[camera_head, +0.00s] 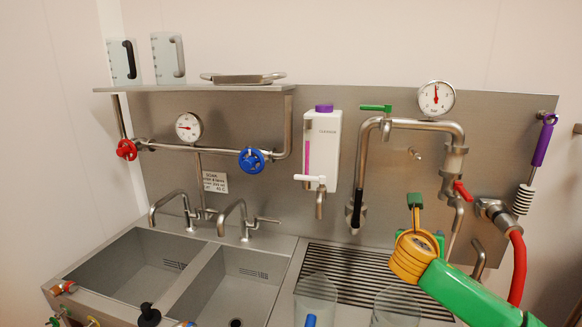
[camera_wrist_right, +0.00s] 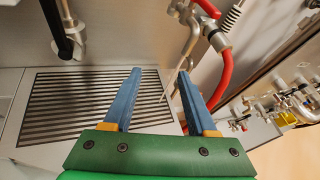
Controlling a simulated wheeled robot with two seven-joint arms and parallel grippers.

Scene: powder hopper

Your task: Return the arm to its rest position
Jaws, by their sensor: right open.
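My right arm (camera_head: 455,290) comes in from the lower right in the head view, green with a yellow wrist joint, held above the right end of the slatted drainer. Its fingers are hidden in that view. In the right wrist view my right gripper (camera_wrist_right: 158,78) shows two blue fingers spread apart with nothing between them. Below them lies the slatted drainer (camera_wrist_right: 75,112). My left gripper does not show in the head view.
A steel pipe with a gauge (camera_head: 436,98) and a red hose (camera_head: 518,268) stand close behind and beside the right arm. A white dispenser (camera_head: 321,150) hangs centrally. Two sinks (camera_head: 130,265) lie left.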

